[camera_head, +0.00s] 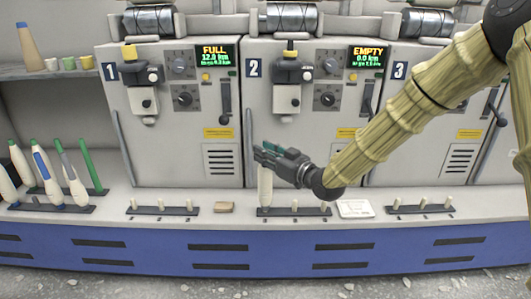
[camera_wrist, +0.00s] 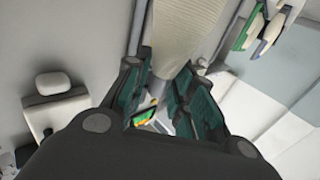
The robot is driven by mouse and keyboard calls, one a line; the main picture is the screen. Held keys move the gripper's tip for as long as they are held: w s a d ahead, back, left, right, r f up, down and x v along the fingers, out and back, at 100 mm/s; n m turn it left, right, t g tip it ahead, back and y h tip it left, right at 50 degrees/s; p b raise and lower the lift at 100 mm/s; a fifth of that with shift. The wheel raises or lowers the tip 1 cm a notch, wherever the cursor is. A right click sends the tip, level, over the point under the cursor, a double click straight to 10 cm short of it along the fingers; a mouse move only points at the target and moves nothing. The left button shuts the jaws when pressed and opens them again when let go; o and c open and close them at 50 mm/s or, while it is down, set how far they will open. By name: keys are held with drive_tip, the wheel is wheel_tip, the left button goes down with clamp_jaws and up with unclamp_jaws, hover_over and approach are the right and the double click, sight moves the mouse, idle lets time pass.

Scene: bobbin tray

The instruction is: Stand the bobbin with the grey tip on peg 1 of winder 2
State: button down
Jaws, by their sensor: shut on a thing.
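A cream bobbin (camera_head: 265,188) stands upright at the left end of winder 2's peg rail (camera_head: 309,212), where the first peg is. Its foot is at rail height; I cannot tell whether it is fully seated on the peg. My gripper (camera_head: 268,153) is shut on its upper end, which the fingers cover in the head view. In the wrist view the cream body (camera_wrist: 170,30) runs up from between the green-padded fingers (camera_wrist: 160,95), with a greyish part near them. The other two pegs (camera_head: 295,204) of that rail are bare.
Winder 2 (camera_head: 262,130) stands behind, its display (camera_head: 366,57) reading EMPTY. Winder 1's rail (camera_head: 160,210) has bare pegs. Several bobbins (camera_head: 73,185) stand tilted at far left.

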drive_tip(key=shift+f, duration=0.45)
idle(0.4)
drive_tip(key=c, duration=1.5)
unclamp_jaws()
drive_tip(key=shift+d, duration=0.1)
drive_tip(key=shift+p+v, duration=1.45)
drive_tip(key=shift+v, duration=4)
